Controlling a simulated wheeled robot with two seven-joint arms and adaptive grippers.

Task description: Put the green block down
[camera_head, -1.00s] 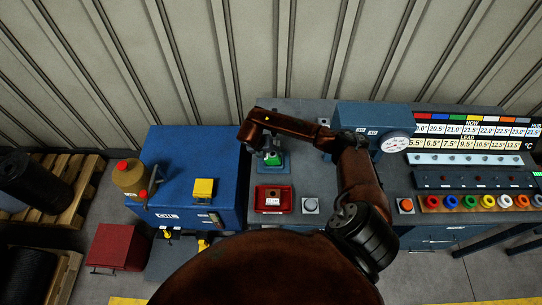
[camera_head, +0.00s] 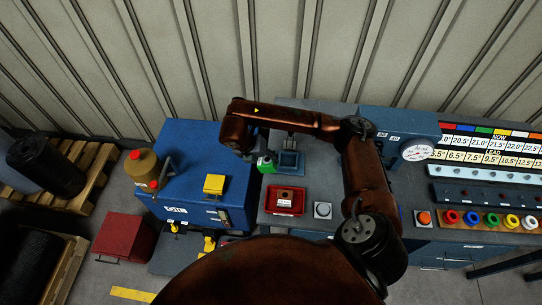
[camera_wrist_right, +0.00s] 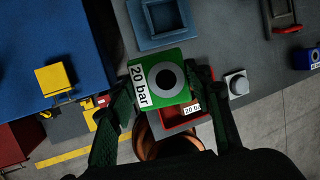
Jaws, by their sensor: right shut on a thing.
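The green block (camera_head: 265,164) is held by my right gripper (camera_head: 266,154), just left of the blue square holder (camera_head: 299,163) on the grey bench. In the right wrist view, the block (camera_wrist_right: 178,56) shows a "20 bar" label and a dark round spot in a grey ring. The fingers of my right gripper (camera_wrist_right: 161,88) are on either side of it. The blue holder (camera_wrist_right: 141,25) looks empty there. A red tray (camera_head: 299,208) with a "20 bar" label is nearer me, partly hidden behind the block in the wrist view. My left gripper is not in view.
The blue cabinet marked OIL (camera_head: 238,190) is close on the left, with a yellow block (camera_head: 214,184) on top. A grey button box (camera_head: 323,210) stands right of the red tray. A blue housing with a gauge (camera_head: 416,150) is further right.

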